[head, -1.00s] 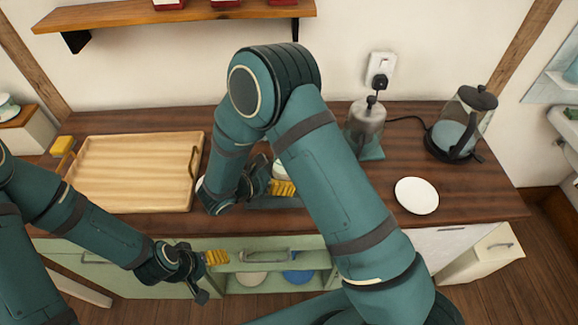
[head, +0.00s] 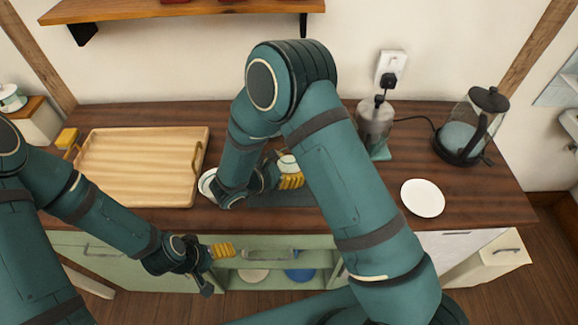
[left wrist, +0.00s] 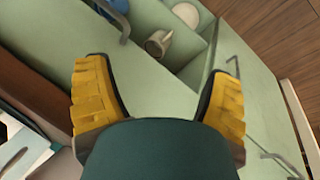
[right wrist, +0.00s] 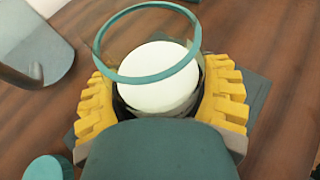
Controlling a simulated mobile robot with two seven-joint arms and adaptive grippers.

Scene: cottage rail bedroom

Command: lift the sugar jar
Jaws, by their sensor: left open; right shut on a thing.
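The sugar jar (right wrist: 158,78) is clear with a teal rim and white contents. In the right wrist view it sits between the two yellow fingers of my right gripper (right wrist: 165,100), which is shut on it. In the head view the jar (head: 288,163) shows as a small pale shape behind the yellow fingers of my right gripper (head: 290,182), partly hidden by my arm. It is over a dark mat (head: 285,199); I cannot tell how much gap lies beneath. My left gripper (left wrist: 160,100) is open and empty in front of the green cabinet (left wrist: 160,60).
On the wooden counter are a tray (head: 140,165) at left, a white plate (head: 423,198) at right, a kettle (head: 462,140) and a grinder-like appliance (head: 375,128) at the back. A wall shelf (head: 190,14) hangs above. The counter around the plate is clear.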

